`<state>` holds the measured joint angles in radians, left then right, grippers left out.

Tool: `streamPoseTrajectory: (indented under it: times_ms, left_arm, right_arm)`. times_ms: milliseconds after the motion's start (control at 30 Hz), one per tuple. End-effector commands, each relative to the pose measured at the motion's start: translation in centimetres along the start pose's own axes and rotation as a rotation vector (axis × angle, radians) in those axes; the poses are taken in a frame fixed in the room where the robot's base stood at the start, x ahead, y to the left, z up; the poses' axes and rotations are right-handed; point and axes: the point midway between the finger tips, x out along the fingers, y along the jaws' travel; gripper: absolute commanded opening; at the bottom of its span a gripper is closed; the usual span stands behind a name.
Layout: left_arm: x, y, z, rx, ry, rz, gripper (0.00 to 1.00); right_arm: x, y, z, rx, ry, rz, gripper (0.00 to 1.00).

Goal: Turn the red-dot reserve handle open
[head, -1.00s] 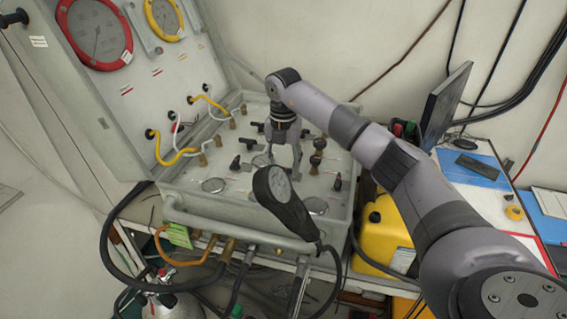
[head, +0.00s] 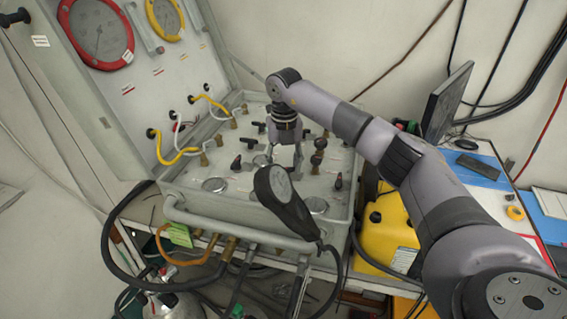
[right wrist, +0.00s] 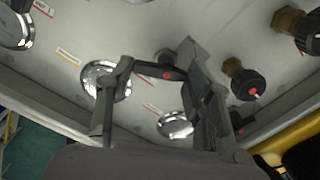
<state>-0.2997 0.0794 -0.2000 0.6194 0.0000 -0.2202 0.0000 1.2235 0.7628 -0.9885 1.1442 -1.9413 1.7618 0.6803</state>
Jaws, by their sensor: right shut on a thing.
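My right gripper (head: 285,158) reaches down onto the sloping top of the grey air panel (head: 200,200). In the right wrist view, its fingers (right wrist: 160,62) stand on both sides of a black handle with a red dot (right wrist: 168,75), the reserve handle. The gripper is shut on this handle. The right finger covers part of it, so its exact angle is hard to tell. In the head view the handle is hidden by the fingers. My left gripper is not in view.
Other black knobs, one red-dotted (right wrist: 246,85), and round gauges (right wrist: 175,125) lie close around the gripper. The open lid (head: 105,95) rises at left. A yellow container (head: 385,235) stands right of the panel.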

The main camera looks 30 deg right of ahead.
Motion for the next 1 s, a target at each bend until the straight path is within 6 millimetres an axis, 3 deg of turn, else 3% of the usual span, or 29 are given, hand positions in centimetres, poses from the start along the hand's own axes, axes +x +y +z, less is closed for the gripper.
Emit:
streamPoseTrajectory:
  times_ms: [1000]
  left_arm:
    - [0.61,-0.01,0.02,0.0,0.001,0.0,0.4]
  right_arm:
    - [-0.02,-0.56,-0.26,-0.9,0.0,-0.007,0.2]
